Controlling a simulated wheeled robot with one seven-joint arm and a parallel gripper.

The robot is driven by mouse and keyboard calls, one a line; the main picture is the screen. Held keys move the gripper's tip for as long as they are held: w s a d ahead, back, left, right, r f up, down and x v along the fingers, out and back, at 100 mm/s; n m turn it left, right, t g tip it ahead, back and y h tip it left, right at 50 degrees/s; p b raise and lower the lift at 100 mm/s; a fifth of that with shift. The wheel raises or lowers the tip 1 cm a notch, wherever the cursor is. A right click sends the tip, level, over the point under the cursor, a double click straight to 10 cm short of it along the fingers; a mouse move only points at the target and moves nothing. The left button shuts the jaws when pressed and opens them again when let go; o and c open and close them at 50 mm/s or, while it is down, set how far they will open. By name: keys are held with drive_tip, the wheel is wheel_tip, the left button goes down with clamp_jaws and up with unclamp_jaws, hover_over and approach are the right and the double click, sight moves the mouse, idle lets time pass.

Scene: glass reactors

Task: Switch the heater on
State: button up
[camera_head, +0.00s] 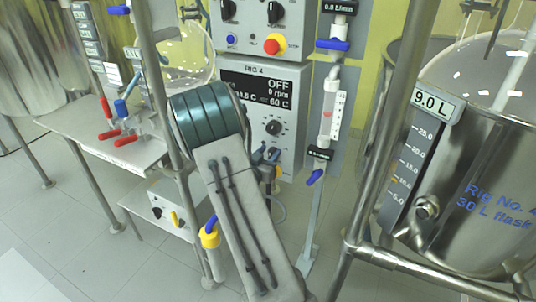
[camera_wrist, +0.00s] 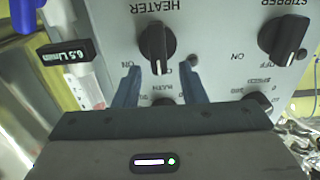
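The heater knob (camera_wrist: 157,42) is a black knob under the HEATER label in the wrist view. Its white mark is at its lower end, near a partly hidden label; the ON label lies at its left. My gripper (camera_wrist: 162,66) is open, with its blue fingers reaching toward the panel on either side of the knob's lower end; I cannot tell whether they touch it. In the head view my gripper (camera_head: 266,154) is at the lower control panel, largely behind my arm. The heater knob is not clearly visible there. The display (camera_head: 262,90) reads OFF and 0 rpm.
The stirrer knob (camera_wrist: 285,36) is to the right in the wrist view. A flow meter (camera_head: 331,115) with blue valves stands right of the panel. A steel vessel (camera_head: 485,170) and frame stand at the right. A bench with red-handled clamps (camera_head: 112,133) is at the left.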

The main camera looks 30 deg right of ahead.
clamp_jaws()
